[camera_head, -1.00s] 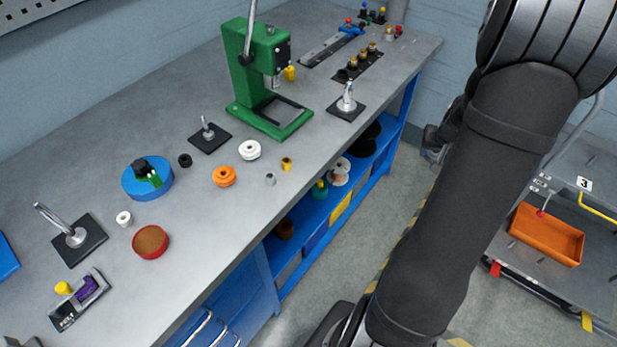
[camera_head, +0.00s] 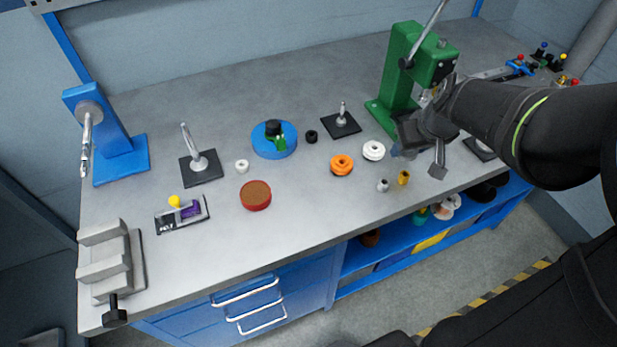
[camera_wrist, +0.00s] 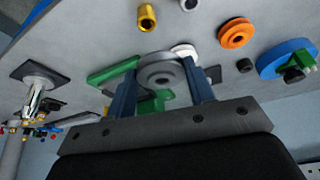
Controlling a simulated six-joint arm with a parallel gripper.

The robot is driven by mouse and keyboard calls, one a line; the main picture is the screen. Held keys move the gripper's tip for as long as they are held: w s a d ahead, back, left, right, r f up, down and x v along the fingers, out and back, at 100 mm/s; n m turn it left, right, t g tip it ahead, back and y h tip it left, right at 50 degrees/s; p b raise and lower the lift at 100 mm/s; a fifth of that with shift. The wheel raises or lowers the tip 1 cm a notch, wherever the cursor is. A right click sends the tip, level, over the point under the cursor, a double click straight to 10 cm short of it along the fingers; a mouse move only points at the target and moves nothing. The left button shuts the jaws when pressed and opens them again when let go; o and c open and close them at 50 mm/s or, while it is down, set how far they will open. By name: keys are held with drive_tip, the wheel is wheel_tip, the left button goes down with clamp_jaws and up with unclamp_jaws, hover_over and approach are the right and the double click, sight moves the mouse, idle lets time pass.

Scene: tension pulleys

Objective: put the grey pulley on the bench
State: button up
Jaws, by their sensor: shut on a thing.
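The grey pulley (camera_wrist: 160,72) is a round disc with a centre hole, held between the two blue-grey fingers of my gripper (camera_wrist: 161,84) in the wrist view. My gripper (camera_head: 424,150) is shut on it, above the bench (camera_head: 300,235), near the front of the green press. In the head view the pulley is largely hidden by my gripper and hard to make out. I cannot tell the exact height of the pulley over the bench top.
The green press (camera_head: 393,98), a white pulley (camera_head: 373,150) and an orange pulley (camera_head: 341,165) stand near my gripper. Small grey (camera_head: 383,185) and brass (camera_head: 404,177) bushings lie near the front edge. Bare bench top shows at front left of centre.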

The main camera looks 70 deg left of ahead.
drive_tip(key=s+a+r+n+g, duration=0.1)
drive_tip(key=s+n, duration=0.1)
drive_tip(key=s, duration=0.4)
drive_tip(key=s+a+r+n, duration=0.1)
drive_tip(key=s+r+n, duration=0.1)
drive_tip(key=s, duration=0.5)
approach(299, 178)
drive_tip(key=shift+w+a+f, duration=0.2)
drive_tip(key=shift+a+f, duration=0.05)
drive_tip(key=shift+a, duration=0.2)
drive_tip(key=shift+w+a+f, duration=0.15)
drive_tip(key=shift+a+f, duration=0.1)
drive_tip(key=shift+a, duration=0.15)
drive_tip(key=shift+s+a+f, duration=0.3)
drive_tip(key=shift+s+f, duration=0.1)
drive_tip(key=shift+f, duration=1.9)
drive_tip(key=shift+f, duration=0.1)
drive_tip(key=o, duration=1)
drive_tip(key=v, duration=1.2)
drive_tip(key=shift+w, duration=0.25)
